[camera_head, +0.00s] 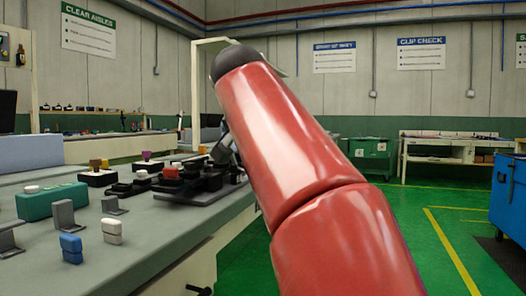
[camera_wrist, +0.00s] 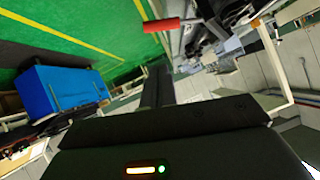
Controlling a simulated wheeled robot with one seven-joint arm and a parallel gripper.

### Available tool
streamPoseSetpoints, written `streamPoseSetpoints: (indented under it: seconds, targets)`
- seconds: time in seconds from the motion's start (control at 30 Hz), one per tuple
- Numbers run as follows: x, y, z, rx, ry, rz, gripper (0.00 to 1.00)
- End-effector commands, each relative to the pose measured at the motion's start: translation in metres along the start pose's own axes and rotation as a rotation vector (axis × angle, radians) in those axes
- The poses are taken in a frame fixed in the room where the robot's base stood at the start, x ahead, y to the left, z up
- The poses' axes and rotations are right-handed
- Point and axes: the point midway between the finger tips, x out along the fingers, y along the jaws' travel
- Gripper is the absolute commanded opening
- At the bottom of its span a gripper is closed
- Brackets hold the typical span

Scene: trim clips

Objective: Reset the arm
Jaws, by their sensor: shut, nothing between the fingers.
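My red arm rises from the bottom of the head view and leans up to the left, ending in a dark joint. It hides part of the bench and room behind it. My gripper (camera_wrist: 158,86) shows in the wrist view as dark fingers together beyond a broad dark body with a small lit indicator. Nothing shows between the fingers. In the head view my gripper cannot be made out clearly. The grey workbench (camera_head: 130,245) is on the left, with a blue clip (camera_head: 71,248) and a white clip (camera_head: 112,231) near its front.
A teal block (camera_head: 50,201), grey brackets (camera_head: 64,216) and several dark fixtures stand on the bench. A blue cabinet (camera_head: 508,195) is at the right, also in the wrist view (camera_wrist: 62,90). Green bins (camera_head: 372,155) stand at the back. Green floor is open at right.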

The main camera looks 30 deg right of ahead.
Motion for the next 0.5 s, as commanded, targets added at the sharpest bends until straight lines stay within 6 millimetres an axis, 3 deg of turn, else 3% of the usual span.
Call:
streamPoseSetpoints:
  seconds: [0.2, 0.5]
  targets:
    - [-0.046, 0.003, 0.0, 0.0, 0.001, 0.0, 0.0]
    - [-0.07, 0.004, 0.002, 0.0, 0.0, 0.003, 0.0]
